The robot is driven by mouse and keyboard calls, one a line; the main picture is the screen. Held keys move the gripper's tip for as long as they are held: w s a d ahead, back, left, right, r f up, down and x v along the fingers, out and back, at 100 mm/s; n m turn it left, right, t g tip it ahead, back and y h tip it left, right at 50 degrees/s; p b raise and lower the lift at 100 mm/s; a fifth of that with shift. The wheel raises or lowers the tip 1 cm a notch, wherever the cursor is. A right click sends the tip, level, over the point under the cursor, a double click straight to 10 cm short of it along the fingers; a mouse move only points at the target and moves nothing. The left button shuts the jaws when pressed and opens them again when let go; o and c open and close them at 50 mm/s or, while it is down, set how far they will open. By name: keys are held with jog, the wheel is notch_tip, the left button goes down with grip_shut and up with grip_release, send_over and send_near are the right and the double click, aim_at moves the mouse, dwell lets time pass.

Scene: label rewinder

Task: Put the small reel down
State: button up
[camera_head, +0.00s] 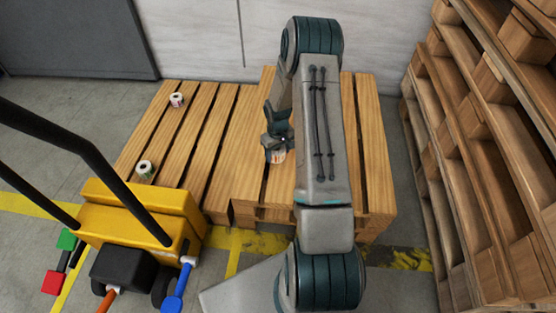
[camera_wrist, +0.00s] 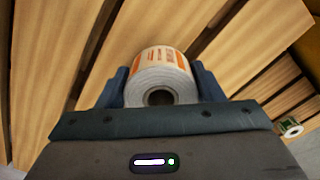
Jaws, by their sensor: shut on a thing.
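The small reel (camera_wrist: 162,72), white with orange print and a hollow core, sits between the fingers of my gripper (camera_wrist: 160,88) in the wrist view. My gripper is shut on it, with a finger on each side. In the head view, my gripper (camera_head: 277,146) is low over the right-hand wooden pallet (camera_head: 371,120), and the reel (camera_head: 277,157) shows just under it, partly hidden by my gripper. I cannot tell whether the reel touches the slats.
Two other reels stand on the left pallet (camera_head: 205,125), one far (camera_head: 177,100) and one near (camera_head: 144,169). A yellow pallet truck (camera_head: 135,222) with black handle bars stands at front left. Stacked pallets (camera_head: 470,130) rise at right. A wall is behind.

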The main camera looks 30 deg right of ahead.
aim_at(278, 159)
jog(key=shift+f+b, duration=0.8)
jog(key=shift+f, duration=1.2)
jog(key=shift+f, duration=0.15)
jog(key=o, duration=1.1)
jog(key=shift+c, duration=0.2)
